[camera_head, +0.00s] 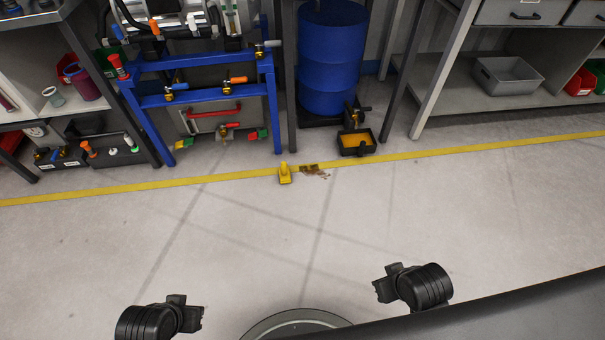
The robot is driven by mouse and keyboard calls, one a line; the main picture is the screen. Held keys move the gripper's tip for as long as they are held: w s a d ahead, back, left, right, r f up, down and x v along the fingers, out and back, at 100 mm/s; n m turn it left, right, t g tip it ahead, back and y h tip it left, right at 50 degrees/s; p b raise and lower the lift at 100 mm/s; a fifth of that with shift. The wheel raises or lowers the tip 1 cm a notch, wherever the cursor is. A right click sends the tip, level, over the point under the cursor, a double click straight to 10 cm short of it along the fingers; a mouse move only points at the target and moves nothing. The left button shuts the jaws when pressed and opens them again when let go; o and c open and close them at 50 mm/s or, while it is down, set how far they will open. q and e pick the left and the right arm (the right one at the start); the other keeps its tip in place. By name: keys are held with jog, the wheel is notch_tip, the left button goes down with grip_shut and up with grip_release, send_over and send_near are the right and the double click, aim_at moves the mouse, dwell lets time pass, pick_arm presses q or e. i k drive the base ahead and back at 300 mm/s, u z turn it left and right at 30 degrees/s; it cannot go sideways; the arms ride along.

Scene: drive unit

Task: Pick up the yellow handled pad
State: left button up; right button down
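The yellow handled pad (285,175) is on the grey floor at the near edge of the yellow floor line, with its handle up. My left gripper (190,313) is at the lower left, and my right gripper (386,284) is at the lower right. Both are well nearer to me than the pad and apart from it. Nothing shows held in either one. The angle and small size do not let me tell whether their fingers are open or shut.
A brown stain (315,171) lies just right of the pad. The floor (270,235) before the pad is clear.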

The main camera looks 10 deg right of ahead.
aim_at(285, 171)
jog(key=z, duration=0.5)
jog(key=i, duration=0.9)
jog(key=z, duration=0.4)
jog(key=i, duration=0.9)
jog(key=u, duration=0.25)
